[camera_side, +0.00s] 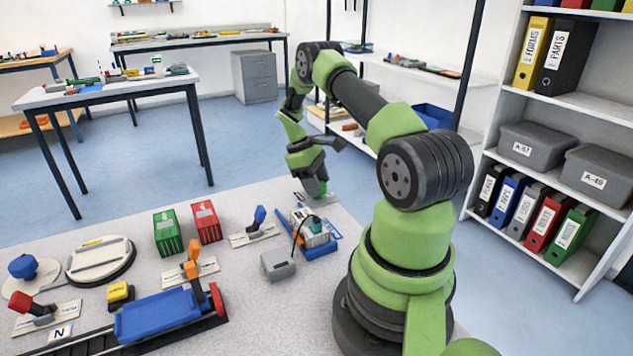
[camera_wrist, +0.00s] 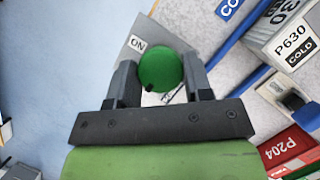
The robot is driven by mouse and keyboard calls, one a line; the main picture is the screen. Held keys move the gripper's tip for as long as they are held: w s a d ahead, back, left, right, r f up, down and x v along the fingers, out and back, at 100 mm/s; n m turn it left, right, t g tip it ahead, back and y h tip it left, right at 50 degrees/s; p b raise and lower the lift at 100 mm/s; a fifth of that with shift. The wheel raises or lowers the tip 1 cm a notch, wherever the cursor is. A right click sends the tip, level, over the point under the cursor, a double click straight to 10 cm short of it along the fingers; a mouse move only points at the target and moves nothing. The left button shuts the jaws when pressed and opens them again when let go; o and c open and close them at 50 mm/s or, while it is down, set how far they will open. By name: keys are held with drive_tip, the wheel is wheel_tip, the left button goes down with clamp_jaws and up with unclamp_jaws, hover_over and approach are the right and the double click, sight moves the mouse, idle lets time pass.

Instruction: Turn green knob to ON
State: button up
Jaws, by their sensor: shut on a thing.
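The green knob (camera_wrist: 161,70) is round and sits between the two fingers of my gripper (camera_wrist: 160,80) in the wrist view. A grey finger is against each side of it, so the gripper is shut on it. A dark mark shows at the knob's lower left edge. A grey plate with a white "ON" label (camera_wrist: 138,43) lies beyond the knob, up and to its left. In the side view my gripper (camera_side: 316,190) points down at the far edge of the table, and the knob is mostly hidden there.
A blue tray (camera_side: 322,249) with white boxes stands close to my gripper. A blue lever (camera_side: 260,214), a red container (camera_side: 206,222) and a green container (camera_side: 167,232) stand further left. A grey box (camera_side: 278,264) lies nearer the front. The table's far edge is close.

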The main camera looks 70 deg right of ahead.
drive_tip(key=m+y, duration=0.1)
drive_tip(key=m, duration=0.3)
drive_tip(key=shift+d+m+t+y, duration=0.1)
drive_tip(key=shift+m+t+y, duration=0.2)
drive_tip(key=shift+m+y, duration=0.1)
drive_tip(key=m+t+y, duration=0.1)
drive_tip(key=m, duration=0.5)
drive_tip(key=m+t+y, duration=0.1)
drive_tip(key=m, duration=0.1)
drive_tip(key=shift+d+m+t, duration=0.1)
drive_tip(key=shift+m+t, duration=0.2)
drive_tip(key=shift+m, duration=0.1)
drive_tip(key=shift+s+m+t, duration=0.1)
drive_tip(key=shift+m+t, duration=0.6)
drive_tip(key=shift+m, duration=1.1)
drive_tip(key=shift+r, duration=0.1)
drive_tip(key=o, duration=0.9)
drive_tip(key=v, duration=1)
drive_tip(key=shift+d, duration=0.2)
